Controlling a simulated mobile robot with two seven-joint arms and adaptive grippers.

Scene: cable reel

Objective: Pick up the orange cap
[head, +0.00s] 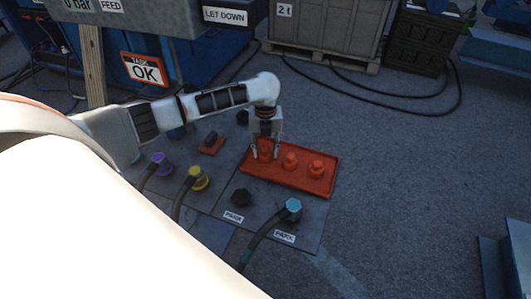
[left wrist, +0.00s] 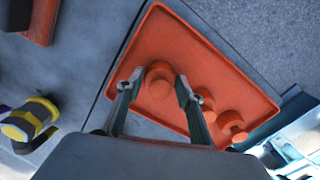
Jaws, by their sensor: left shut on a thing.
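Several orange caps stand in a row in an orange tray (head: 328,158) on the floor panel in the head view. My left gripper (head: 265,155) reaches down at the tray's left end, its fingers on either side of the leftmost orange cap (head: 265,144). In the left wrist view the gripper (left wrist: 157,84) is shut on that orange cap (left wrist: 160,76), which sits at or just above the tray (left wrist: 163,30); I cannot tell which. The middle cap (head: 290,160) and right cap (head: 317,168) stand free. My right gripper is not in view.
A dark round fitting (head: 241,197) sits near the PARK labels. A small red block (head: 211,143) lies left.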

